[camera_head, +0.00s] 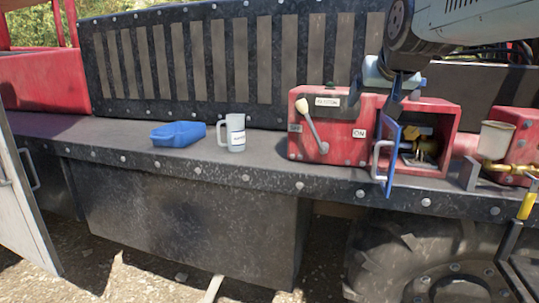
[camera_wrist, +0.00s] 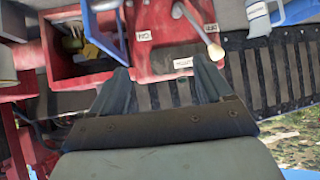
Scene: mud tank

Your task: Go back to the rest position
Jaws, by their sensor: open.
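My gripper (camera_head: 397,88) hangs in front of the top of the red box in the head view, above the open blue door (camera_head: 393,158). In the wrist view my gripper (camera_wrist: 165,72) has its two dark fingers spread apart, with nothing between them. The wrist view looks upside down at the red box (camera_wrist: 160,45) with its lever (camera_wrist: 200,32) and ON label. In the head view the lever (camera_head: 312,124) is tilted, its pale knob up and to the left. The open compartment (camera_head: 420,152) shows a yellow valve and brass fittings.
A blue container (camera_head: 178,134) and a grey measuring jug (camera_head: 233,133) stand on the dark ledge (camera_head: 265,172). A pale cup (camera_head: 497,139) on brass piping is at the right. A slatted dark panel (camera_head: 180,65) rises behind. The ledge front between jug and box is clear.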

